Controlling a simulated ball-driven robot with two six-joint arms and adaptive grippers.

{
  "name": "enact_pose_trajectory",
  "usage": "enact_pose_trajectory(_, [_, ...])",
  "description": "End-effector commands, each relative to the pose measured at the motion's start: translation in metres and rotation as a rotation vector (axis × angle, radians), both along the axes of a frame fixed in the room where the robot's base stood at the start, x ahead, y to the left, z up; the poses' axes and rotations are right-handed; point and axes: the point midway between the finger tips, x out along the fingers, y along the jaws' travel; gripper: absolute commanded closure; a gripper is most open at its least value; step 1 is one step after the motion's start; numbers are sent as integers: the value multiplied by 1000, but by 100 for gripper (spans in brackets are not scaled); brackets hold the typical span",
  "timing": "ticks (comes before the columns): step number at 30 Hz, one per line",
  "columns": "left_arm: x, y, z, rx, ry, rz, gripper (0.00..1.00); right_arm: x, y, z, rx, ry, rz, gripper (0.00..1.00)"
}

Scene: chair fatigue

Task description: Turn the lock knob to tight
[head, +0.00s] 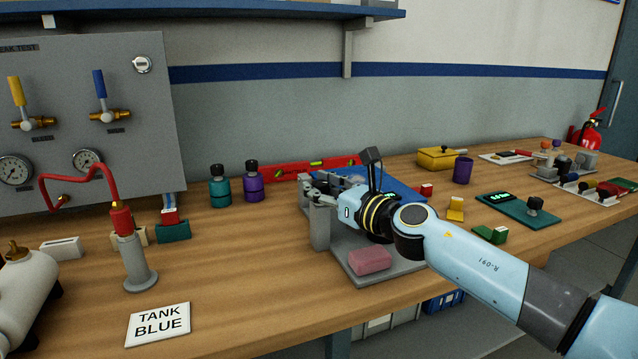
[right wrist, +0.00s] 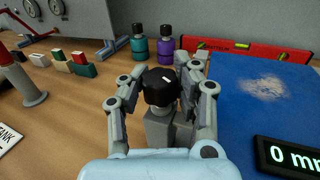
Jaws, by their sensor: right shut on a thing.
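The lock knob (right wrist: 160,90) is black with a short white mark on its top, seen in the right wrist view. It sits on top of a grey block (right wrist: 158,128). My right gripper (head: 318,196) reaches in from the right in the head view and is shut on the knob, with a finger on each side of it. In the head view the knob is hidden by the gripper, and the grey post (head: 319,230) shows below the fingers. A display (right wrist: 292,157) right of the gripper reads 0, with its unit cut off. My left gripper is not in view.
A blue plate (right wrist: 250,85) lies right of the knob. A pink block (head: 370,261) rests on the grey base in front. A red level (head: 300,172) and teal (head: 220,186) and purple (head: 252,182) bottles stand behind.

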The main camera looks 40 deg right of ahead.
Motion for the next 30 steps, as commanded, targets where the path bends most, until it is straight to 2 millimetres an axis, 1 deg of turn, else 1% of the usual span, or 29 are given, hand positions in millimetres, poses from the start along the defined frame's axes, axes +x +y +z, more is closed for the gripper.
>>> enact_pose_trajectory(7, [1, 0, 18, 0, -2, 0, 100, 0, 1, 3, 3, 1, -63, 100])
enact_pose_trajectory(18, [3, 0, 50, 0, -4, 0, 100, 0, 1, 3, 3, 3, -251, 100])
enact_pose_trajectory(24, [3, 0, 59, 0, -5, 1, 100, 0, 1, 1, 1, 2, -368, 100])
enact_pose_trajectory(30, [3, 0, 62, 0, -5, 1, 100, 0, 2, 0, 2, 3, -489, 100])
